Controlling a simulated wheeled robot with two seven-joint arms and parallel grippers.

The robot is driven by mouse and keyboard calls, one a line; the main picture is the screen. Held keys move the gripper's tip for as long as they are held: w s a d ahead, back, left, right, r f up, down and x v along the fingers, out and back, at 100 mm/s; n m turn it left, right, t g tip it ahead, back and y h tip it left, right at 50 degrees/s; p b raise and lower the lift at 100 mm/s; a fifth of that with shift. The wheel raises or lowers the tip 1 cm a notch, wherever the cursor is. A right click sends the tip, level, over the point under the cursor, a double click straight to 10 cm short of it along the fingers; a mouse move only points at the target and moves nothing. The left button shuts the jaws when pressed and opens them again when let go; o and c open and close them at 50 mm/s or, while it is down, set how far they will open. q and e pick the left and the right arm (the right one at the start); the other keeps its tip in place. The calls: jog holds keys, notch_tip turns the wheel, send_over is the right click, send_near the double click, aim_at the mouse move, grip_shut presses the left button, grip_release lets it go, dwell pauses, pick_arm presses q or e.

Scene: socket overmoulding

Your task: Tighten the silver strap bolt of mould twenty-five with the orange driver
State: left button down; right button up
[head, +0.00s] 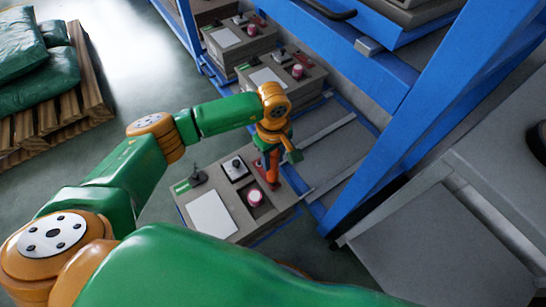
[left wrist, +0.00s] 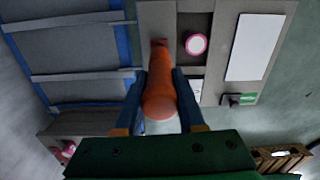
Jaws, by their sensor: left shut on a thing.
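My left gripper (head: 271,160) is shut on the orange driver (head: 272,168), which points down at the top of the nearest grey mould (head: 228,225). In the left wrist view the driver (left wrist: 160,95) sits between the two fingers of my left gripper (left wrist: 161,100), its tip at a small reddish spot near the mould's edge. I cannot tell whether the tip touches. The silver strap bolt is not discernible. The mould carries a white plate (head: 211,214), a pink-red knob (head: 255,196) and a black lever (head: 197,176). No number is legible. My right gripper is out of view.
Similar moulds stand farther back (head: 290,87) and (head: 240,42) on the blue rack. A blue upright (head: 400,120) rises right of the near mould. Grey rails (head: 330,132) lie beside it. A pallet with green bags (head: 48,80) is at far left.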

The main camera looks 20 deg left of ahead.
pick_arm(q)
jog(key=shift+r+p, duration=1.5)
jog(key=shift+r, duration=0.85)
